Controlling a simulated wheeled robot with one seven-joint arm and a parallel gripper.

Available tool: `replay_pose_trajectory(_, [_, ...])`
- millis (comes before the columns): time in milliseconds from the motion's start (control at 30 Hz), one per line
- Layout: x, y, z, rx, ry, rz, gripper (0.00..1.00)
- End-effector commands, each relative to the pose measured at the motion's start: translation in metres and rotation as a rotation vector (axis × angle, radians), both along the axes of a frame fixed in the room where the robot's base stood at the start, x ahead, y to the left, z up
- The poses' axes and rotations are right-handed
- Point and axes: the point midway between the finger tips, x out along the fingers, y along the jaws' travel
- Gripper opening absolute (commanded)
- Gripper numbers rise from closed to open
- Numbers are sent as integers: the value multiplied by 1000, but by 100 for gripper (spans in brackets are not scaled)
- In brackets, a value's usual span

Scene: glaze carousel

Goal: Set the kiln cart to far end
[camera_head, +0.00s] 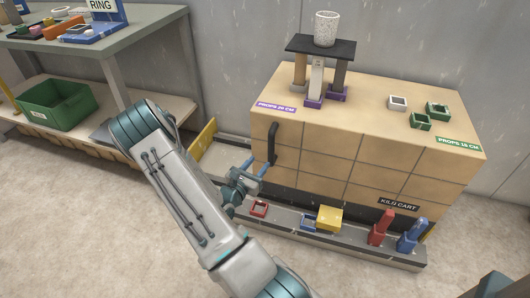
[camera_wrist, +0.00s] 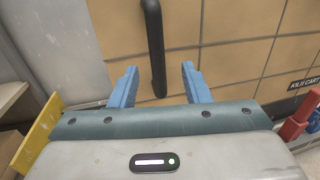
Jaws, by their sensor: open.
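The kiln cart (camera_head: 340,158) is a tan tiled block with a "KILN CART" label on its front, standing over a grey track (camera_head: 345,247). A black vertical handle (camera_head: 273,144) is on the left part of its front face; it also shows in the wrist view (camera_wrist: 154,45). My gripper (camera_head: 257,168) is open, close to the lower part of the handle. In the wrist view the blue fingers (camera_wrist: 158,84) are on either side of the handle's lower end. The cart's far side is hidden.
A yellow stop plate (camera_head: 203,139) stands at the track's left end. A yellow block (camera_head: 329,218) and red and blue posts (camera_head: 380,228) are along the track's front. On the cart, props carry a dark shelf (camera_head: 320,46) with a speckled cup (camera_head: 326,28). A workbench (camera_head: 120,40) stands left.

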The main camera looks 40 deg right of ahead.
Motion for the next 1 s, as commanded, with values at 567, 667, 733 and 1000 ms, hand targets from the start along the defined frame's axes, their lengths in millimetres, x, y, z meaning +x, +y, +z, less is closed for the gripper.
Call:
replay_pose_trajectory(567, [-7,24,-1,0,-1,-1,43])
replay_pose_trajectory(667, [-7,24,-1,0,-1,-1,43])
replay_pose_trajectory(733, [-7,24,-1,1,-1,-1,43])
replay_pose_trajectory(1000, [-12,25,32,15,-57,-67,43])
